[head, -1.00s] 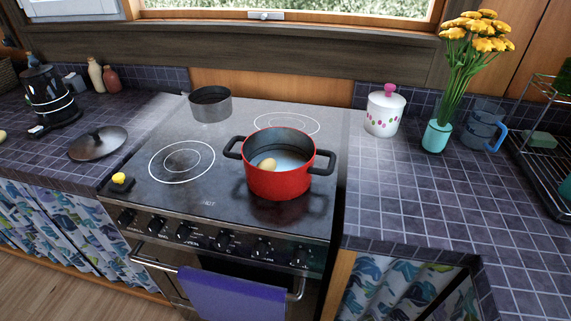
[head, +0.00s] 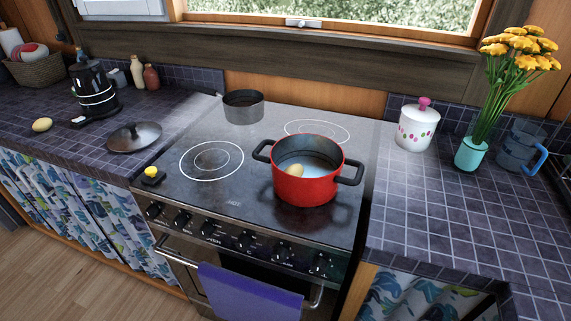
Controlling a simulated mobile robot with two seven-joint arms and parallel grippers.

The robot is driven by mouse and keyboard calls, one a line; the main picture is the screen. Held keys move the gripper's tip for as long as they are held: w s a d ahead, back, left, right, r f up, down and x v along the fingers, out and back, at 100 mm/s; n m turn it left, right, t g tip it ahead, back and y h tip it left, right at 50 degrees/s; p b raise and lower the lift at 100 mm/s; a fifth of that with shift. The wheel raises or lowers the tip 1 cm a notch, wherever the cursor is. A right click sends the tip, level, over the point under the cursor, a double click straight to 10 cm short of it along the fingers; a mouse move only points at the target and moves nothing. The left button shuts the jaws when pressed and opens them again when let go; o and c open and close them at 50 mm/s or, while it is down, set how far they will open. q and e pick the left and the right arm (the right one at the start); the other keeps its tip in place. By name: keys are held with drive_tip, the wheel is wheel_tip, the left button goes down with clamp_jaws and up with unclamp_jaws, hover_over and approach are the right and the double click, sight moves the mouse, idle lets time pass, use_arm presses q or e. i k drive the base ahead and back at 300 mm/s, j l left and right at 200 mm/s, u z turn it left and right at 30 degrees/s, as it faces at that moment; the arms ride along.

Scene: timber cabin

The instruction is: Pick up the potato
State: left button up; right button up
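A small yellowish potato-like thing (head: 295,170) lies inside the red pot (head: 306,188), which stands on the front right of the stove top (head: 222,186). Another yellowish oval thing (head: 42,125), also potato-like, lies on the tiled counter at the far left. Neither of my grippers shows in the head view.
A dark pan (head: 243,107) stands at the back of the stove. A lid (head: 134,137) and a black kettle (head: 93,90) are on the left counter (head: 60,149). A white jar (head: 417,128), a flower vase (head: 470,154) and a blue mug (head: 519,148) stand on the right counter. Its front is clear.

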sight(43, 124)
drive_tip(key=u, duration=1.65)
drive_tip(key=z, duration=0.35)
drive_tip(key=i+j+z, duration=0.15)
drive_tip(key=z, duration=0.25)
drive_tip(key=i+j+z, duration=0.15)
drive_tip(key=z, duration=0.25)
drive_tip(key=i+j+z, duration=0.1)
drive_tip(key=j+z, duration=0.3)
drive_tip(key=i+j+z, duration=0.1)
drive_tip(key=z, duration=0.3)
drive_tip(key=j+z, duration=0.35)
drive_tip(key=j, duration=0.75)
drive_tip(key=j+z, duration=0.35)
drive_tip(key=j, duration=0.75)
